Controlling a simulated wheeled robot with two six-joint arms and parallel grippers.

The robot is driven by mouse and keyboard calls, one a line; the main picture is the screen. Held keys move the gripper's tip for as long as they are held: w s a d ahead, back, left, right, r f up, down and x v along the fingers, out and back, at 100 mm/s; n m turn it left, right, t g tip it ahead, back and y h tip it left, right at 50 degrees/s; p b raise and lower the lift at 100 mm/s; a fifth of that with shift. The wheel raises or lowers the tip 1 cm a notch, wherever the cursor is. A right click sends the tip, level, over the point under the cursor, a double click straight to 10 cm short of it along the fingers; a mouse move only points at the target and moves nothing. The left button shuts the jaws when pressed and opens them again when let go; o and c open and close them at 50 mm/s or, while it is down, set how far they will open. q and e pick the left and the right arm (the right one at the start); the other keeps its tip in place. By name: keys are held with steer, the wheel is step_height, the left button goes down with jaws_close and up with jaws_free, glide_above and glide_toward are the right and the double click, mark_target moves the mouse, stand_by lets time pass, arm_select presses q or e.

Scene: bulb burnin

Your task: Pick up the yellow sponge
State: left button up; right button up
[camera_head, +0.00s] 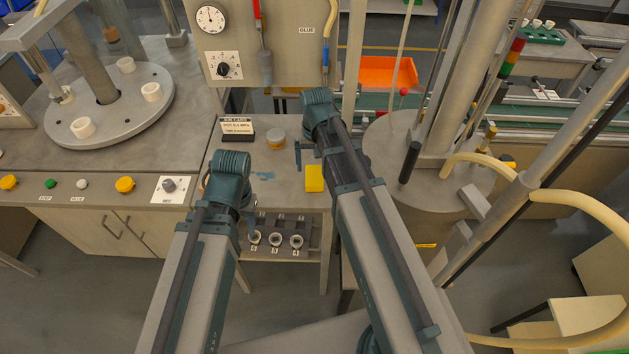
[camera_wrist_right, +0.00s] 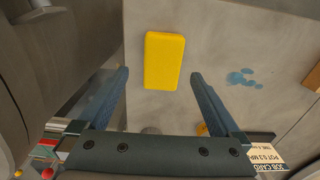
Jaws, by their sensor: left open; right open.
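The yellow sponge (camera_head: 314,178) lies on the grey bench top, near its front edge. In the right wrist view the sponge (camera_wrist_right: 164,55) shows just beyond and between my right fingertips, with nothing gripping it. My right gripper (camera_head: 305,152) points down over the bench behind the sponge; its two fingers (camera_wrist_right: 160,74) are spread and empty. My left gripper (camera_head: 252,208) hangs near the bench's front left, above the row of sockets, partly hidden by its own wrist; it is open, and I see nothing held in it.
A jar with an orange top (camera_head: 276,139) and a job card (camera_head: 238,130) stand behind the sponge. A blue stain (camera_wrist_right: 240,77) marks the bench. Numbered sockets (camera_head: 275,240) sit below the front edge. A round metal machine base (camera_head: 385,140) stands close on the right.

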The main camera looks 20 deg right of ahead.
mark_target(314, 175)
steer(key=f+b, duration=0.1)
steer(key=f, duration=0.1)
steer(key=f+b, duration=0.2)
steer(key=shift+a, duration=0.2)
arm_select(q)
step_height(314, 175, down, 4)
steer(key=shift+r, duration=0.15)
arm_select(e)
steer(key=shift+r, duration=0.1)
steer(key=c, duration=1.4)
arm_select(q)
steer(key=shift+r, duration=0.15)
arm_select(e)
steer(key=shift+o, duration=0.2)
steer(key=shift+r, duration=0.15)
steer(key=shift+r+p, duration=0.95)
steer(key=shift+p, duration=0.25)
step_height(314, 175, up, 2)
steer(key=shift+r+p, duration=0.1)
steer(key=shift+p, duration=0.9)
arm_select(q)
step_height(314, 175, up, 5)
steer(key=shift+f+p, duration=0.1)
steer(key=shift+p, duration=0.3)
arm_select(e)
steer(key=s+a, duration=1)
steer(key=s, duration=0.2)
steer(key=shift+a+r, duration=0.35)
steer(key=shift+a, duration=0.05)
